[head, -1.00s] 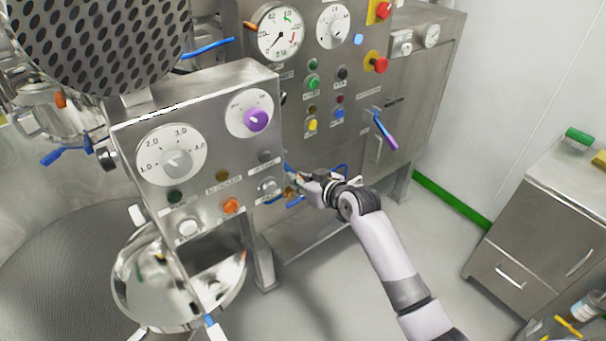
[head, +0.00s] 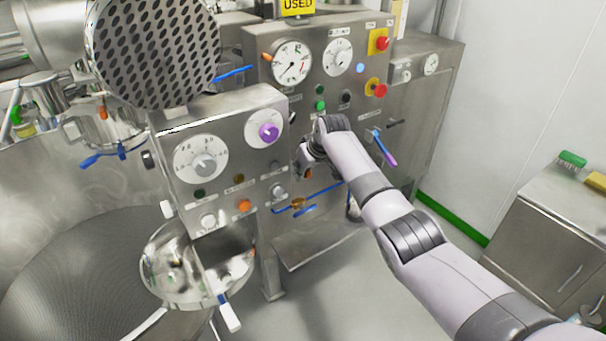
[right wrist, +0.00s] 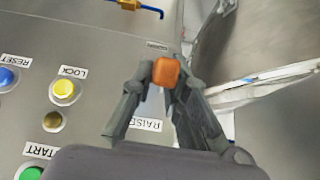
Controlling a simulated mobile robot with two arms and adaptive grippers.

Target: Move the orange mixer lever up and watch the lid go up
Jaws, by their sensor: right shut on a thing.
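The orange lever knob (right wrist: 167,71) sits between the fingertips of my right gripper in the right wrist view, near a RAISE label (right wrist: 147,124). My right gripper (right wrist: 165,78) is shut on the knob. In the head view my right gripper (head: 306,172) is at the lower part of the steel control panel (head: 350,122), and my own wrist mostly hides the lever. I cannot tell for sure which part is the mixer lid. My left gripper is not in view.
Yellow LOCK (right wrist: 64,92) and blue RESET (right wrist: 8,78) buttons are beside my gripper. A blue-handled valve (head: 298,208) is below it. A purple-tipped lever (head: 383,149) and red emergency buttons (head: 379,90) are to the right. A steel cabinet (head: 548,225) stands at far right.

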